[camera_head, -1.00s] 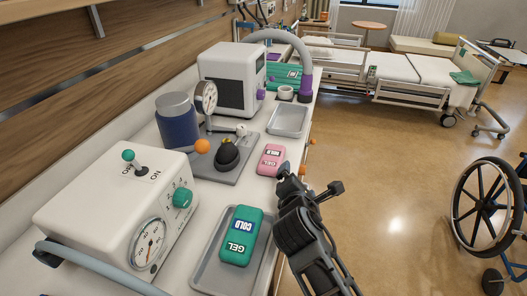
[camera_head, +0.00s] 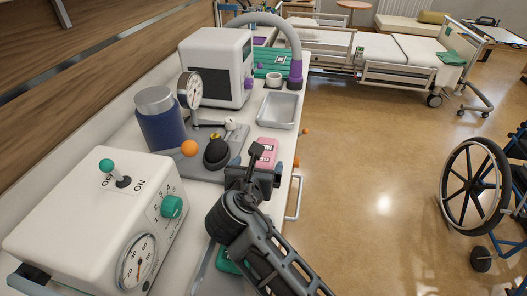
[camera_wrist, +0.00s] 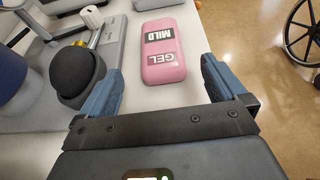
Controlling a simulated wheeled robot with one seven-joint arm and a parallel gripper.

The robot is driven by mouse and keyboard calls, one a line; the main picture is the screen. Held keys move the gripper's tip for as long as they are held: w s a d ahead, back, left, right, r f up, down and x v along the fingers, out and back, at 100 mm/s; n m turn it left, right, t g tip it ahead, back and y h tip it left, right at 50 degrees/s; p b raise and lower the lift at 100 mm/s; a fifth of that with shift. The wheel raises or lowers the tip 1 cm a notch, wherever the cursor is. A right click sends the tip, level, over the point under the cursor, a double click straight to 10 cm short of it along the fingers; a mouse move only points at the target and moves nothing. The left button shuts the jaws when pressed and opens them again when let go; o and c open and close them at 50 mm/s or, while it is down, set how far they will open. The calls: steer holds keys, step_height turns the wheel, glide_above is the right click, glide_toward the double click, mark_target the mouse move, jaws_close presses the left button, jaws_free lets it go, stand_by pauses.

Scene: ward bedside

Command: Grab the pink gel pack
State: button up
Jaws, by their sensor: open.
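The pink gel pack (camera_head: 267,150) lies flat on the white counter, partly hidden behind my gripper in the head view. In the wrist view the pink gel pack (camera_wrist: 163,52) shows its MILD and GEL labels and lies beyond the fingertips, roughly between their lines. My gripper (camera_wrist: 162,82) is open and empty, with its two blue fingers apart. In the head view my gripper (camera_head: 253,170) is just in front of the pack. A green gel pack (camera_head: 228,262) is mostly hidden under my arm.
A grey base with a black knob (camera_head: 217,153) stands just left of the pack. An empty metal tray (camera_head: 278,110) lies behind it. A white box with dials (camera_head: 95,215) and a blue canister (camera_head: 160,122) stand left. The counter edge is close on the right.

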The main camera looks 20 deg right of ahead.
mark_target(263, 156)
steer(key=p+x, duration=0.1)
steer(key=x, duration=0.6)
steer(key=shift+w+d, duration=0.15)
steer(key=shift+d, duration=0.1)
steer(key=shift+c, duration=0.2)
steer(key=c, duration=1.2)
steer(key=shift+o, duration=0.2)
steer(key=shift+r, duration=0.1)
